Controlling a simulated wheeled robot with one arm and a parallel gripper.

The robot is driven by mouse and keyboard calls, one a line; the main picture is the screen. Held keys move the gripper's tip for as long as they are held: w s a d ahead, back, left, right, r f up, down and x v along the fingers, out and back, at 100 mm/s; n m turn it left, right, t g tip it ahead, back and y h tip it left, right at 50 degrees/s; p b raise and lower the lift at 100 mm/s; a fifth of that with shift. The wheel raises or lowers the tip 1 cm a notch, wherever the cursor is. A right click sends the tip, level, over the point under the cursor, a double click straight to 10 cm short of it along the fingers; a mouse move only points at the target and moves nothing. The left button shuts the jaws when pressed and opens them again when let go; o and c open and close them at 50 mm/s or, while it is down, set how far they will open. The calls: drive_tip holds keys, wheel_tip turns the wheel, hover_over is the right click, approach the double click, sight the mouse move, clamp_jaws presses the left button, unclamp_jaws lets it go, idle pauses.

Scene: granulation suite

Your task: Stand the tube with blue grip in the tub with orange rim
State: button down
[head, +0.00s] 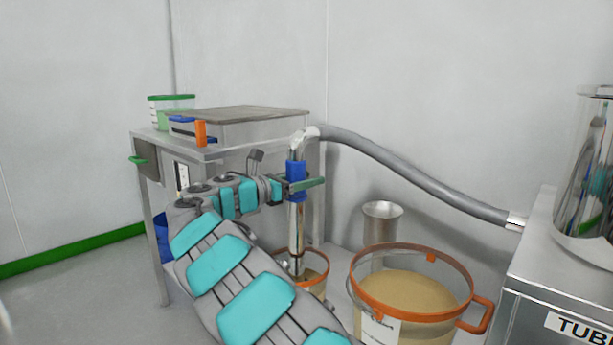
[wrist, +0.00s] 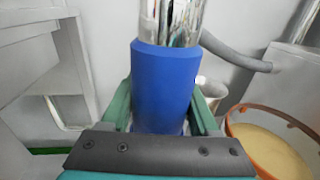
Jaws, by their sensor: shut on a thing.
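The tube with the blue grip is a shiny metal pipe (head: 296,228) with a blue sleeve (head: 296,174), bent at the top into a grey hose. My gripper (head: 299,186) is shut around the blue sleeve and holds the tube upright. The sleeve (wrist: 163,85) fills the middle of the wrist view between the green fingers (wrist: 162,108). Two tubs have orange rims: a small one (head: 322,270) under the tube and a large one (head: 360,293) to its right, holding tan powder. The tube's lower end shows within the small tub's outline; my arm partly hides that tub, so I cannot tell its depth.
The grey hose (head: 420,180) runs right to a metal cabinet (head: 560,290). A metal scoop-like vessel (head: 382,225) stands behind the large tub. A metal table (head: 225,148) at left bears a green-lidded container (head: 171,108) and a blue-and-orange item (head: 200,131).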

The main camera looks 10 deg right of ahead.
drive_tip(key=shift+c, duration=0.3)
unclamp_jaws()
drive_tip(key=shift+a, duration=0.1)
drive_tip(key=p+v, duration=0.1)
drive_tip(key=v, duration=0.6)
drive_tip(key=shift+s+a, duration=0.2)
drive_tip(key=shift+a, duration=0.1)
